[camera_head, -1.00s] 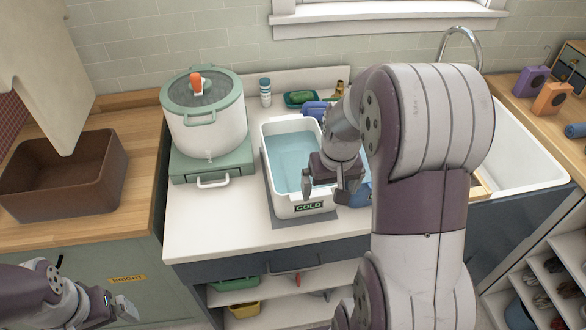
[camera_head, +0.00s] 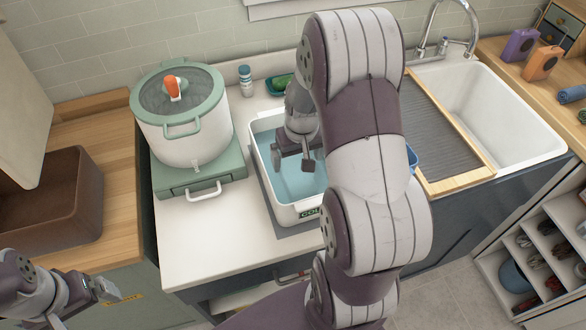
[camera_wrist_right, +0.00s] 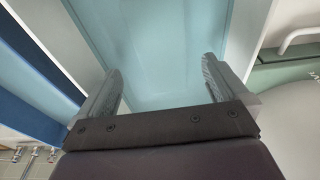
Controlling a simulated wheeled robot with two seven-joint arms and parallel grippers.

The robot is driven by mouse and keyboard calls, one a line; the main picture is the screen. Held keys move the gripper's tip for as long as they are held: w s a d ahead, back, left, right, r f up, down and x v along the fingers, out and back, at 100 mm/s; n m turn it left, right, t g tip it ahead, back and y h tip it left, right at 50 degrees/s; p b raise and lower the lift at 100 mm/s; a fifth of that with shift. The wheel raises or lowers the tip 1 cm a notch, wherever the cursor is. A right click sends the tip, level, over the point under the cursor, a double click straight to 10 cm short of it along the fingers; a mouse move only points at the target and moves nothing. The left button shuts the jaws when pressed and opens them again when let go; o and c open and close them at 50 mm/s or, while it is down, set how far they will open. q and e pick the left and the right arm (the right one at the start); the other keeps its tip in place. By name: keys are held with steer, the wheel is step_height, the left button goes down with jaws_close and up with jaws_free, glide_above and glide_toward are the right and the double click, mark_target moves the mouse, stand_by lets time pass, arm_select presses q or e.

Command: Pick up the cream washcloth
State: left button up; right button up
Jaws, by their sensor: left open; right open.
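I cannot make out the cream washcloth in either view; part of the basin is hidden behind my right arm. The white basin (camera_head: 288,214) with the COLD label holds pale blue water (camera_head: 270,142). My right gripper (camera_head: 294,160) is open and empty above this water, its fingers pointing down. In the right wrist view, its two fingers (camera_wrist_right: 162,82) are apart with only the pale blue basin interior between them. My left gripper (camera_head: 108,290) is open at the lower left, away from the basin.
A white pot (camera_head: 185,145) with a green lid stands on a green stand (camera_head: 190,178) left of the basin. A brown bin (camera_head: 50,215) is further left. A ribbed board (camera_head: 435,115) and sink (camera_head: 515,120) lie right. The counter front (camera_head: 200,240) is clear.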

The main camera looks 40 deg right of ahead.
mark_target(294, 169)
steer(key=f, duration=0.3)
steer(key=w+f+p, duration=0.1)
steer(key=f, duration=0.2)
steer(key=shift+w, duration=0.2)
steer(key=shift+r, duration=0.1)
steer(key=c, duration=1.1)
